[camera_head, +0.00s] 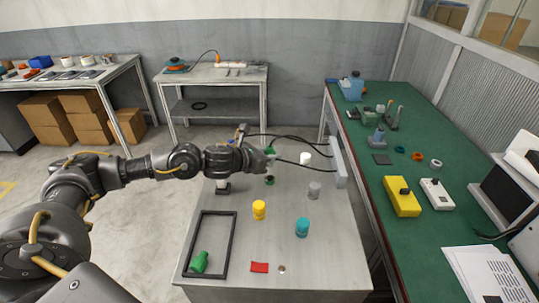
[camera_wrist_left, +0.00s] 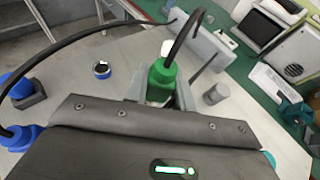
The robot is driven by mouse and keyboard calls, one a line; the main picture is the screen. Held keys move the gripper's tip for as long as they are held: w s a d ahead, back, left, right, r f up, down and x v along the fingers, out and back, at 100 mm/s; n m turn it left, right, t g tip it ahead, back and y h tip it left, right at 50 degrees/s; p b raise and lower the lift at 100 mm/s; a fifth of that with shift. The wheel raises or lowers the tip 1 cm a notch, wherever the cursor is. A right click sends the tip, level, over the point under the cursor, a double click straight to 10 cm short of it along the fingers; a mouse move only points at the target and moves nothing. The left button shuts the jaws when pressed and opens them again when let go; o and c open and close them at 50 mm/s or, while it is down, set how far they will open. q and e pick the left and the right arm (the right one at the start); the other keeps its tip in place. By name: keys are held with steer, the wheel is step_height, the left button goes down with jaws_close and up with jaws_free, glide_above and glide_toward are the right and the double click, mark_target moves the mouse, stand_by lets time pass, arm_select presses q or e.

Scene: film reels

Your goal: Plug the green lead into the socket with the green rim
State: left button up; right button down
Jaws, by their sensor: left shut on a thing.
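My left gripper (camera_head: 271,157) is shut on the green lead's plug (camera_wrist_left: 162,80), above the grey table (camera_head: 335,255). The plug stands between the fingers, with a white band and a black cable (camera_wrist_left: 181,38) curving from its top. In the head view only a bit of its green (camera_head: 270,150) shows. A grey upright panel (camera_head: 338,162) stands at the table's right edge, with black cables running towards it. I cannot make out a green-rimmed socket on it. My right gripper is not in view.
White (camera_head: 305,158), grey (camera_head: 314,190), yellow (camera_head: 259,210) and teal (camera_head: 302,227) cylinders stand on the table. A black frame (camera_head: 234,240) lies front left, with a green piece (camera_head: 199,262) in it. Blue plugs (camera_wrist_left: 20,88) show at the wrist view's left.

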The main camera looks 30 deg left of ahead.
arm_select(q)
steer(key=shift+f+b, duration=1.95)
steer(key=shift+f, duration=0.95)
steer(key=shift+b, duration=0.45)
steer(key=shift+f+b, duration=0.5)
steer(key=o, duration=0.7)
steer(key=shift+r, duration=0.1)
steer(key=shift+s+a, duration=0.1)
steer(key=shift+s, duration=0.05)
steer(key=shift+v, duration=5.4)
